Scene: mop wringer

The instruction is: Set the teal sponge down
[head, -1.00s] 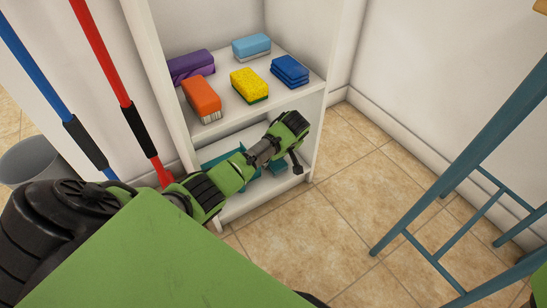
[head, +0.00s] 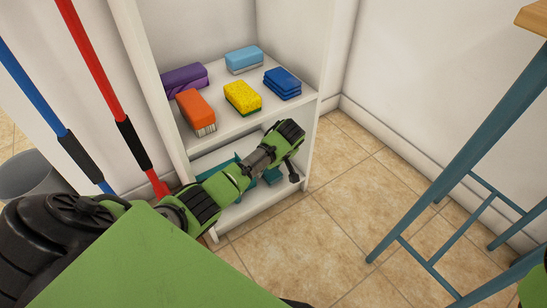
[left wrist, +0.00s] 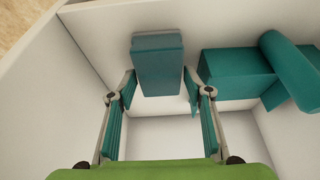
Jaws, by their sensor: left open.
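The teal sponge (left wrist: 157,66) is a block in the left wrist view, just beyond and between the tips of my left gripper (left wrist: 160,88). The two fingers are spread, with a gap on either side of the sponge. It appears to rest on a white shelf surface. In the head view my left gripper (head: 293,173) reaches into the lower shelf (head: 238,212) of the white shelf unit. The hand and wrist hide most of the teal things there. My right gripper is not in view.
Right of the sponge are a teal box (left wrist: 232,70) and a teal roll (left wrist: 290,70). The upper shelf holds purple (head: 184,79), orange (head: 196,110), yellow (head: 242,97), light blue (head: 244,59) and dark blue (head: 282,83) items. A blue-legged stool (head: 460,155) stands right; open floor lies between.

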